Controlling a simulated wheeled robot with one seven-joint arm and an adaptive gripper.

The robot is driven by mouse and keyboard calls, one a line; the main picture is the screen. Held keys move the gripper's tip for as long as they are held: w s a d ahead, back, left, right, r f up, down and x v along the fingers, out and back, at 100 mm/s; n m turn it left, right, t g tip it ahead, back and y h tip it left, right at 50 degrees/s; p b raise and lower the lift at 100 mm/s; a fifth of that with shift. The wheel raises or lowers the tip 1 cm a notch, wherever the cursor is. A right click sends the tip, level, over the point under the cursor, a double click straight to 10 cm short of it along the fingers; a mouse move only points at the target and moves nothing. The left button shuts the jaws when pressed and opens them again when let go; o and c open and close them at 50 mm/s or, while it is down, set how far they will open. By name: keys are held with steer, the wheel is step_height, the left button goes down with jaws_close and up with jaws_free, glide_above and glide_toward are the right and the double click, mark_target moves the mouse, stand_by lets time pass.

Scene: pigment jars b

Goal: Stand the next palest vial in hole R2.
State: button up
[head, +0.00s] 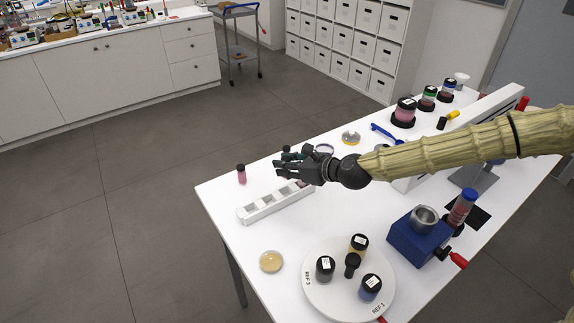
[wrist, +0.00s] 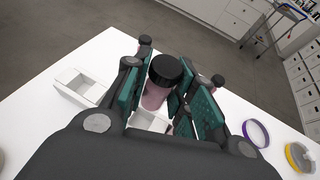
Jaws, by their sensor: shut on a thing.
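My gripper (wrist: 160,95) is shut on a vial (wrist: 155,96) with a black cap and pale pink contents. The held vial is near upright over the white rack (wrist: 82,86); I cannot tell whether its base is in a hole. In the head view my gripper (head: 288,165) is over the far right end of the rack (head: 262,212), whose square holes on the left look empty. A pink vial (head: 241,175) with a black cap stands on the table left of the gripper.
A purple ring (head: 325,148) and a yellow-rimmed dish (head: 351,138) lie beyond the gripper. A round white turntable (head: 325,308) with several jars, a shallow tan dish (head: 271,262) and a blue block (head: 412,243) with a metal cup are nearer. The table's left edge is close to the standing vial.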

mark_target(287, 179)
steer(key=shift+w+f+b, duration=0.3)
steer(key=shift+f, duration=0.4)
steer(key=shift+s+f, duration=0.1)
steer(key=shift+f, duration=0.1)
steer(key=shift+s+f+b, duration=0.25)
steer(key=shift+s+b, duration=0.35)
steer(key=shift+b, duration=0.15)
steer(key=shift+f, duration=0.3)
steer(key=shift+w+f+b, duration=0.4)
steer(key=shift+f+b, duration=0.2)
steer(key=shift+f, duration=0.15)
steer(key=shift+s, duration=0.25)
steer(key=shift+w+f, duration=0.1)
steer(key=shift+w, duration=0.05)
